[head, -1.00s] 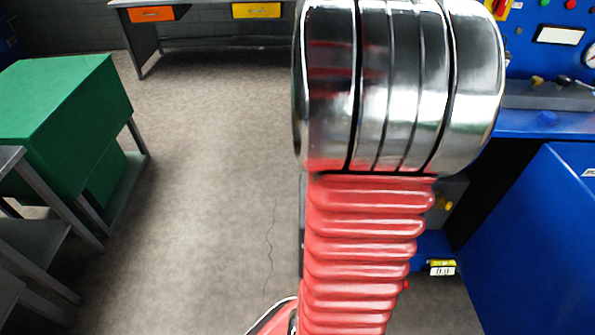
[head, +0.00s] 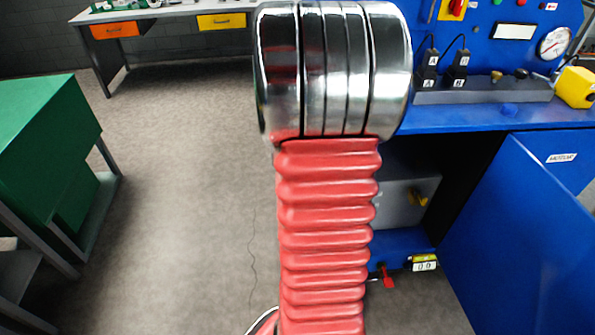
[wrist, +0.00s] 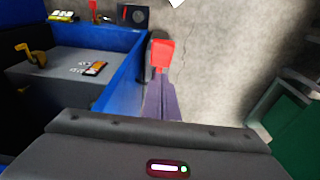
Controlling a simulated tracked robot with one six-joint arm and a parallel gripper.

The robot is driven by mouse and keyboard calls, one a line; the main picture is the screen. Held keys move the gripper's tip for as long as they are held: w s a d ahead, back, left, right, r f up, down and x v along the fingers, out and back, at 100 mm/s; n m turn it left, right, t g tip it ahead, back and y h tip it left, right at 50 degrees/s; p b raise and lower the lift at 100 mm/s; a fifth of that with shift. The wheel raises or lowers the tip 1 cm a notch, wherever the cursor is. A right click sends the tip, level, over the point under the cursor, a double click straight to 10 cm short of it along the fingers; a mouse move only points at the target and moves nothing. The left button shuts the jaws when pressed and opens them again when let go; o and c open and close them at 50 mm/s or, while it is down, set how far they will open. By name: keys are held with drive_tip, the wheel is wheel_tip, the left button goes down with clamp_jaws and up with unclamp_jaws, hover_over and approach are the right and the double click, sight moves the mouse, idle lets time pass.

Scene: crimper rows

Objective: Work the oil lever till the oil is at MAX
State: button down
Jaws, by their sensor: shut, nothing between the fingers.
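In the wrist view my gripper (wrist: 162,72) is shut and empty. Its narrow purple fingers point away over the grey floor, and a red block shows at their far end. A grey box (wrist: 60,85) with a yellow handle (wrist: 26,53) stands inside the open blue cabinet, left of my fingers and apart from them. A small orange-and-dark window (wrist: 95,68) with white marks is on its face; I cannot read it. In the head view the grey box (head: 405,205) and yellow handle (head: 417,197) show partly behind my red arm, which hides my gripper. I cannot tell which part is the oil lever.
A small red lever (head: 387,278) and a yellow-topped counter (head: 424,263) sit low at the cabinet's front. A blue door (head: 515,240) stands open at right. A green cabinet (head: 45,130) is at left, a workbench (head: 165,12) at the back. Open floor (head: 190,180) lies between.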

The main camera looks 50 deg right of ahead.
drive_tip(key=shift+s+a+f, duration=0.1)
drive_tip(key=shift+f, duration=1.05)
drive_tip(key=shift+s+a+f, duration=0.1)
drive_tip(key=shift+a+f, duration=0.05)
drive_tip(key=shift+f, duration=1)
drive_tip(key=shift+s+a+f, duration=0.1)
drive_tip(key=shift+f, duration=1.05)
drive_tip(key=shift+d, duration=0.15)
drive_tip(key=shift+s+f, duration=0.1)
